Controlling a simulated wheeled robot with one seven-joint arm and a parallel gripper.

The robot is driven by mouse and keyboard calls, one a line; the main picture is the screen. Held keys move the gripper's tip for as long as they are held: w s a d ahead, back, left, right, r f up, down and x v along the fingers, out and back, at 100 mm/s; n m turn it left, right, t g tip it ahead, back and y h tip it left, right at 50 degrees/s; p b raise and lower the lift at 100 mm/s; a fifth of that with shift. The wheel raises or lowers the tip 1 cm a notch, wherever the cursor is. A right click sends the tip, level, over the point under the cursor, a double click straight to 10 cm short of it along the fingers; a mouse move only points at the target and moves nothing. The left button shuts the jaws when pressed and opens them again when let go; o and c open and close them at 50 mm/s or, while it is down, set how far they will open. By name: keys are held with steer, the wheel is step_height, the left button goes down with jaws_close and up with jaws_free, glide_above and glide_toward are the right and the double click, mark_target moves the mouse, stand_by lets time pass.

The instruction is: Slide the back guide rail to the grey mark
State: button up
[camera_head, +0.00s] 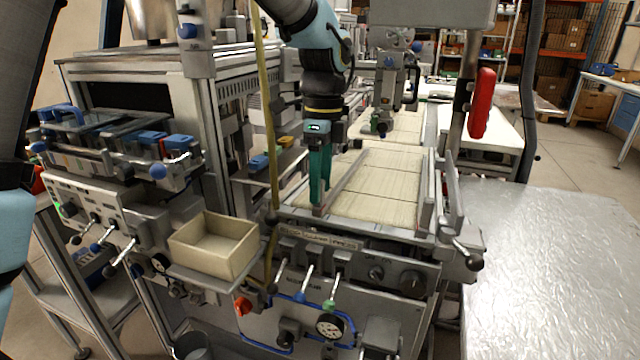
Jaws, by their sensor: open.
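A long, thin grey guide rail (347,178) lies along the left side of the pale conveyor bed (385,190). A second, taller rail (426,205) stands along the right side. I cannot tell for certain which one is the back rail. My gripper (319,207) points down with its teal fingers at the near end of the left rail. From this view the fingers overlap each other and hide that rail end, so contact cannot be told. I cannot make out a grey mark on the machine's grey frame.
A beige open box (214,246) sits on a small shelf at the front left. Levers and knobs (411,283) stick out of the front panel. A red handle (482,103) hangs on a post at the right. A bare metal table (550,260) stands at the right.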

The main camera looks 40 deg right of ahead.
steer(key=shift+a+f, duration=0.1)
steer(key=shift+f, duration=0.45)
jaws_close()
stand_by(1.1)
